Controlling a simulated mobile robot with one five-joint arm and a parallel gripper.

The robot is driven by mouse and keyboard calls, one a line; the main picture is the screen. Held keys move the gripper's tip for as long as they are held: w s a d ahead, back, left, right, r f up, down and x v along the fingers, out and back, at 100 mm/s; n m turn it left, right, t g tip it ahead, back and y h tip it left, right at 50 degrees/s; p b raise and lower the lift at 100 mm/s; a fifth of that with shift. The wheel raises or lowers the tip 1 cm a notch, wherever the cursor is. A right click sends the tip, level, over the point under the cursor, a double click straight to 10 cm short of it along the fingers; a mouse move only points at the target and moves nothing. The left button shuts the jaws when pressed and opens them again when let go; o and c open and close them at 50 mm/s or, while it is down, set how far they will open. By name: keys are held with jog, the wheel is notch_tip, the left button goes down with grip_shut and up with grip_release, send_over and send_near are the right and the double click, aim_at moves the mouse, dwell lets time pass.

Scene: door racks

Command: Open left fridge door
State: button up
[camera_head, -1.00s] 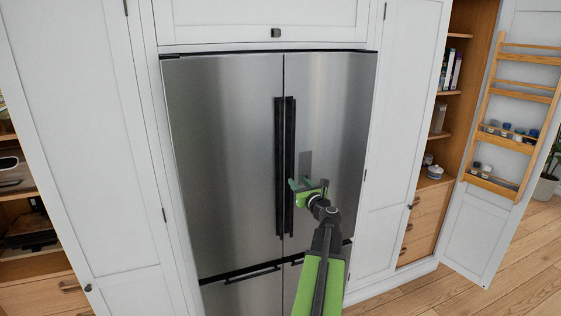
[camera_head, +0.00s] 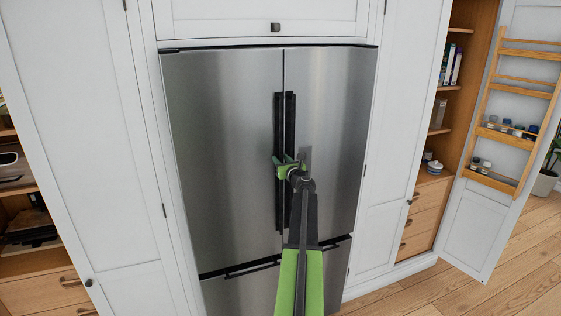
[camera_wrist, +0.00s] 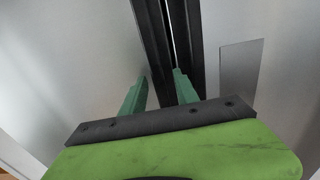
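The left fridge door (camera_head: 225,150) is brushed steel and looks shut, flush with the right fridge door (camera_head: 335,130). Its long black upright handle (camera_head: 278,120) runs along the middle seam, close beside the right door's black handle (camera_head: 290,110). My gripper (camera_head: 282,165) is at about mid-height of the handles. In the wrist view my gripper (camera_wrist: 157,90) is open, with two green fingers apart. The left door's handle (camera_wrist: 150,40) appears between the fingertips there, and the right finger is near the gap between the handles. I cannot tell whether the fingers touch it.
Black horizontal drawer handles (camera_head: 240,268) lie below the doors. White cabinets (camera_head: 90,150) flank the fridge. At right, a cabinet door with a wooden rack (camera_head: 515,95) stands open over wooden floor (camera_head: 520,260).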

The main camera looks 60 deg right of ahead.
jog(key=shift+w+d, duration=0.1)
grip_shut()
dwell(1.3)
